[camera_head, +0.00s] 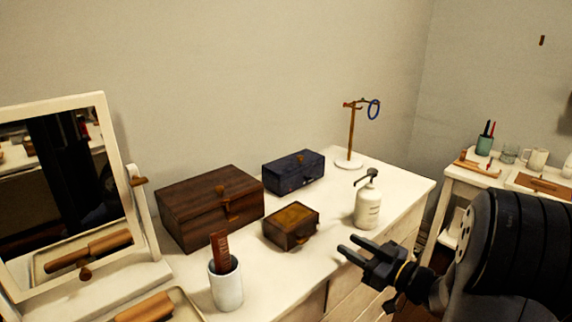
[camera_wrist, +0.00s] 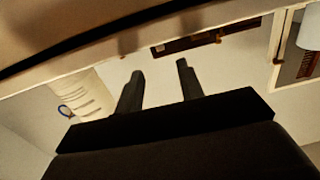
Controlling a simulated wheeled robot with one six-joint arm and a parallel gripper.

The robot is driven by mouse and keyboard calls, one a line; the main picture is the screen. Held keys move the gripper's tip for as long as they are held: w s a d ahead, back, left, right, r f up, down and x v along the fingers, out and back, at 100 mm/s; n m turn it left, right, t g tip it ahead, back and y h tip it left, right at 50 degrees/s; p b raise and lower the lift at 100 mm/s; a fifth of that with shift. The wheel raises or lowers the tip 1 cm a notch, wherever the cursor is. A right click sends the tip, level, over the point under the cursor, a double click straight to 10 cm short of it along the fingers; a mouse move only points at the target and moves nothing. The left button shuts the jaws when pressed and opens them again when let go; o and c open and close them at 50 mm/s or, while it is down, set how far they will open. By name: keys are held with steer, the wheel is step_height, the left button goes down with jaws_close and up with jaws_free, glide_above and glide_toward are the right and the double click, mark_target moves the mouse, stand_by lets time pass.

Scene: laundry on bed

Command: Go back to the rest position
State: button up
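My gripper (camera_head: 348,244) is at the right of the head view, over the front edge of the white dresser (camera_head: 345,198). Its two dark fingers are apart with nothing between them. In the wrist view my gripper (camera_wrist: 158,68) also shows two separate, empty fingers. The white pump bottle (camera_head: 367,205) stands upright on the dresser just beyond the fingers, apart from them as far as I can tell. A small brown box (camera_head: 291,226) sits to the left of the fingers.
A large wooden box (camera_head: 208,207), dark blue box (camera_head: 293,172), stand with a blue ring (camera_head: 374,109), white cup holding a comb (camera_head: 226,285) and mirror (camera_head: 60,190) occupy the dresser. A side table (camera_head: 462,180) with cups stands at right. The wall is behind.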

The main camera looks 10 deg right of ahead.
mark_target(318, 227)
steer(key=x, duration=0.8)
steer(key=shift+w+a, duration=0.15)
steer(key=shift+a, duration=0.05)
steer(key=shift+w+a+b, duration=0.1)
steer(key=shift+a+b, duration=0.1)
steer(key=shift+b, duration=0.1)
steer(key=shift+s+a, duration=0.3)
steer(key=shift+r, duration=0.15)
